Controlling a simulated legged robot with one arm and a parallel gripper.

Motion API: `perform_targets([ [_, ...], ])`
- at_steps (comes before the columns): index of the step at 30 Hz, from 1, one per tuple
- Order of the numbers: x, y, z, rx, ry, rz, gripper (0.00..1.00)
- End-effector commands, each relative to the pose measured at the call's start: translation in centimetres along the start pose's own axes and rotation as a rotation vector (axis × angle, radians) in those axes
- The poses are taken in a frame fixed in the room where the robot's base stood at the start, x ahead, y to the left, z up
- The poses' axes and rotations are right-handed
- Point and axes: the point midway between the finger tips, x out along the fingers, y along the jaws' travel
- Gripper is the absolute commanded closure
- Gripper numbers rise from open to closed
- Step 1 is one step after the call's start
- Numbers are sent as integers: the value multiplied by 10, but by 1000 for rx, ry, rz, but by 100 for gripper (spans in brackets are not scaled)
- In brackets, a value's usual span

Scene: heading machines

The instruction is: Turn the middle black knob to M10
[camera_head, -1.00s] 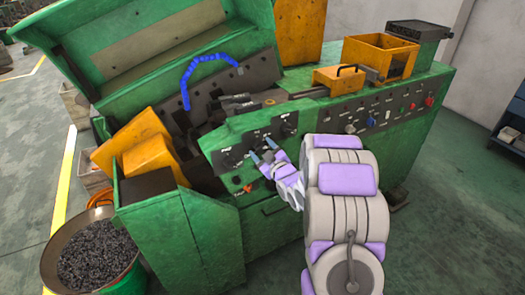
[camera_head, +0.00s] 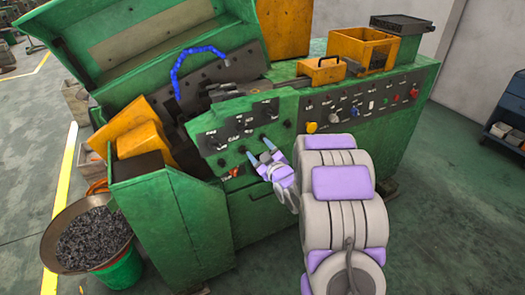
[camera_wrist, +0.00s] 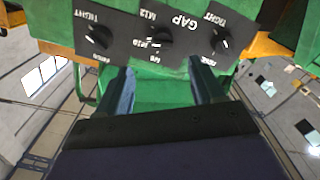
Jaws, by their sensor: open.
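The middle black knob (camera_wrist: 160,38) sits on a dark plate marked GAP, with M12, M10 and M8 printed beside it in the wrist view. I cannot tell surely which mark its pointer meets. In the head view the middle knob (camera_head: 243,125) is small, on the green machine's sloped panel. A left knob (camera_wrist: 98,38) and a right knob (camera_wrist: 220,40), both on plates marked TIGHT, flank it in the wrist view. My gripper (camera_wrist: 163,80) is open and empty. Its fingers lie either side of the middle knob's line, apart from it. My gripper (camera_head: 261,151) shows below the panel's knobs in the head view.
The green machine (camera_head: 190,220) fills the middle. A bin of small dark parts (camera_head: 92,245) stands at the lower left.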

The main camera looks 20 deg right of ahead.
Motion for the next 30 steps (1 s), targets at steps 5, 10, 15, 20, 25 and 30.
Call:
perform_targets([
  [5,0,-1,-1,-1,0,0,32],
  [10,-4,3,0,37,-1,-3,32],
  [15,-28,13,3,329,-3,-29,32],
  [20,-49,15,3,606,6,-56,32],
  [25,-49,12,1,698,15,-70,32],
  [30,-26,9,-2,691,21,-70,32],
])
